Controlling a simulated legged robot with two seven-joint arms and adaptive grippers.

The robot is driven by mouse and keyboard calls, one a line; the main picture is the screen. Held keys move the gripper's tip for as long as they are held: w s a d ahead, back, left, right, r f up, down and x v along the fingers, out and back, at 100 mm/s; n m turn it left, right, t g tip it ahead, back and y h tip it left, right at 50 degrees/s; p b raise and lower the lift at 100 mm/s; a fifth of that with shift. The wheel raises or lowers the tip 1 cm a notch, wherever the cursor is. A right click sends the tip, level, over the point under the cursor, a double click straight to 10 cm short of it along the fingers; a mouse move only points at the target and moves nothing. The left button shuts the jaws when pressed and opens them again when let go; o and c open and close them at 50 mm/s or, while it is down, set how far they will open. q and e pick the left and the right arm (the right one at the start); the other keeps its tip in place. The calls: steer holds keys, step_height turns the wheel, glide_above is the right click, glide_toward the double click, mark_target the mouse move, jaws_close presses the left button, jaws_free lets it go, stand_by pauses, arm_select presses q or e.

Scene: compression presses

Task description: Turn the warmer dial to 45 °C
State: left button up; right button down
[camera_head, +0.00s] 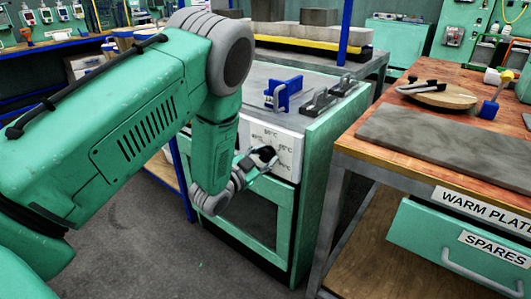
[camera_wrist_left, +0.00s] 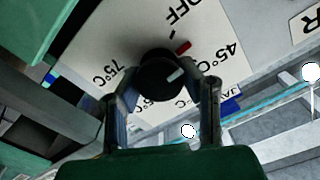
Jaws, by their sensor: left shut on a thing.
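The warmer dial (camera_wrist_left: 158,76) is a black round knob on a pale plate (camera_wrist_left: 112,38) printed with OFF, 45 °C, 75 °C and another partly hidden label. A white line on its face points roughly toward the 45 °C side. A small red mark shows at its base between OFF and 45 °C. My left gripper (camera_wrist_left: 166,90) has one finger on each side of the dial and is shut on it. In the head view, the left gripper (camera_head: 256,166) is at the dial (camera_head: 265,153) on the warmer's front (camera_head: 291,142). My right gripper is not in view.
Blue and dark metal fixtures (camera_head: 283,93) stand on the warmer's top. To the right is a wooden bench (camera_head: 380,143) with a grey slab (camera_head: 450,138), a round board with a tool (camera_head: 438,95) and a green SPARES drawer (camera_head: 440,238). Grey floor lies in front.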

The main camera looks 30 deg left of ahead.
arm_select(q)
steer(key=m+p, duration=0.1)
steer(key=m, duration=0.2)
steer(key=shift+d+m, duration=0.1)
steer(key=shift+m, duration=0.2)
steer(key=shift+f+m, duration=0.15)
steer(key=shift+m, duration=1.05)
steer(key=shift+s+f, duration=0.1)
steer(key=o, duration=1)
steer(key=shift+m, duration=0.3)
steer(key=shift+o, duration=0.9)
steer(key=s, duration=1.2)
steer(key=shift+a, duration=0.45)
